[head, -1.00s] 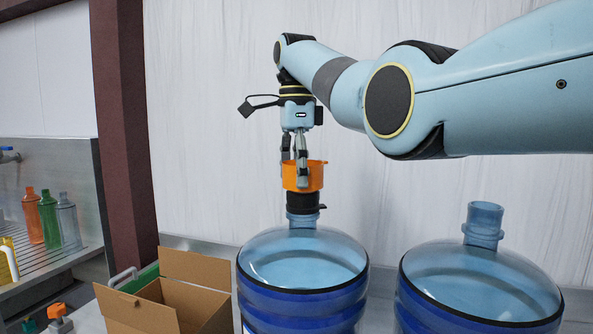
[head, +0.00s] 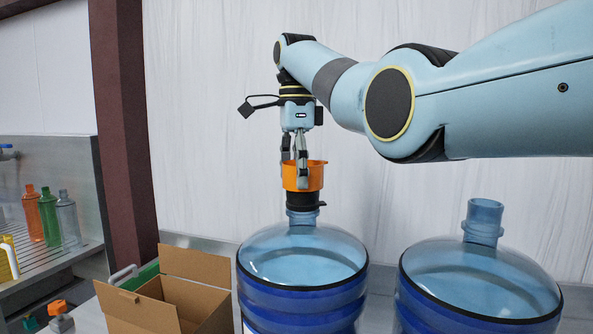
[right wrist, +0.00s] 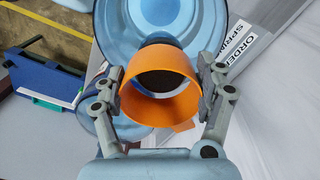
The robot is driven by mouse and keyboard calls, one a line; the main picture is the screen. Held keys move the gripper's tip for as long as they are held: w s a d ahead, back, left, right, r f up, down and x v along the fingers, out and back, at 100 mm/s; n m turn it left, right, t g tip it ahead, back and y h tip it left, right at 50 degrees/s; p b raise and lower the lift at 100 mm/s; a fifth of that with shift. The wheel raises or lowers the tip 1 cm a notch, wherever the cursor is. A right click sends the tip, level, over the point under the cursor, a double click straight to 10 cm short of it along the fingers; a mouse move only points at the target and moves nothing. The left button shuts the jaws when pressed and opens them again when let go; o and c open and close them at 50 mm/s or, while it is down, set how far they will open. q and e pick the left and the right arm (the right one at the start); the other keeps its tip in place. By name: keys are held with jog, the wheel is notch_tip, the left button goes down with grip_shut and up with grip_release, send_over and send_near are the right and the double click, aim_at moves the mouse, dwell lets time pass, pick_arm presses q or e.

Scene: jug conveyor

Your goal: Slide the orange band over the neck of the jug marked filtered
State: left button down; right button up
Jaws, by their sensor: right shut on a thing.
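The orange band (head: 317,176) is a wide ring held upright over the neck (head: 302,218) of the left blue jug (head: 302,265). A black cap-like piece (head: 303,199) sits on that neck, directly under the band. My right gripper (head: 302,180) points down and is shut on the band. In the right wrist view the band (right wrist: 160,72) lies between the two fingers (right wrist: 160,88), and a dark round shows through its opening. I cannot tell how far the band surrounds the black piece. No "filtered" marking is readable on the jugs. My left gripper is out of view.
A second blue jug (head: 478,285) with an open neck stands to the right. An open cardboard box (head: 150,308) is at the lower left. Orange, green and grey bottles (head: 48,216) stand on a rack (head: 88,247) at far left. A printed label (right wrist: 240,45) shows in the wrist view.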

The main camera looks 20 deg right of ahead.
jog(key=shift+f, duration=0.3)
dwell(0.4)
jog(key=shift+f, duration=0.7)
jog(key=shift+f, duration=0.3)
jog(key=shift+f, duration=0.35)
jog(key=shift+f, duration=0.25)
dwell(0.6)
jog(key=o, duration=0.9)
jog(key=shift+c, duration=0.2)
